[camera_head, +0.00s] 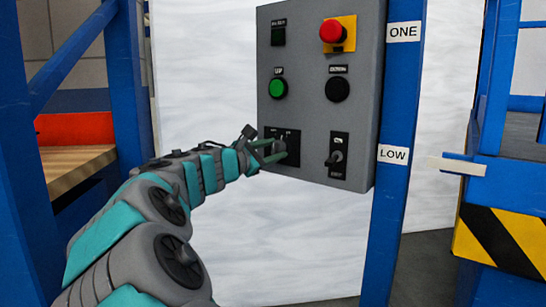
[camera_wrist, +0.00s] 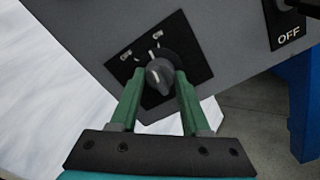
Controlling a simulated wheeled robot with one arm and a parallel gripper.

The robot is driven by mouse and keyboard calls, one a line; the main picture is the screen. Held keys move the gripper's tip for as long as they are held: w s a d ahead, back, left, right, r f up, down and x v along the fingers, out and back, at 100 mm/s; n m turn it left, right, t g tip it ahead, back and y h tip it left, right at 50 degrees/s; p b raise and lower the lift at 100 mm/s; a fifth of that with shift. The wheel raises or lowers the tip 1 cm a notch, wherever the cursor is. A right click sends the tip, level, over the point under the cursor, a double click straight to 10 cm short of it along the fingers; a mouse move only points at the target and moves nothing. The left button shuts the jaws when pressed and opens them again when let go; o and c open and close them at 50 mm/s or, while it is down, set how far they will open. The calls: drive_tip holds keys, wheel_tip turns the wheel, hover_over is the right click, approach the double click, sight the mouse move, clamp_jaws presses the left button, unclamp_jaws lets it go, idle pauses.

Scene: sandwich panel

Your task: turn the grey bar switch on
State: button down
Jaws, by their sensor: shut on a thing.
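The grey bar switch (camera_wrist: 159,73) is a rounded grey knob on a black square plate (camera_wrist: 192,68) low on the panel. Small white labels and tick marks stand on the plate above it in the wrist view; the right label appears to read ON. My gripper (camera_wrist: 160,82) is shut on the switch, one green finger on each side of it. In the head view, my gripper (camera_head: 272,152) reaches the plate (camera_head: 293,146) at the panel's lower left and partly hides the switch. I cannot tell exactly which mark the bar points to.
The grey panel (camera_head: 312,108) also bears a red button (camera_head: 332,31) on yellow, a green button (camera_head: 278,88), a black button (camera_head: 337,89) and a toggle switch (camera_head: 336,156) right of my gripper. A blue post (camera_head: 391,200) stands at the panel's right.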

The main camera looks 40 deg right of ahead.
drive_tip(key=shift+m+b, duration=1.3)
drive_tip(key=shift+m, duration=0.9)
drive_tip(key=shift+c, duration=1.9)
unclamp_jaws()
drive_tip(key=v, duration=0.7)
drive_tip(key=shift+s+a, duration=0.15)
drive_tip(key=shift+a, duration=0.25)
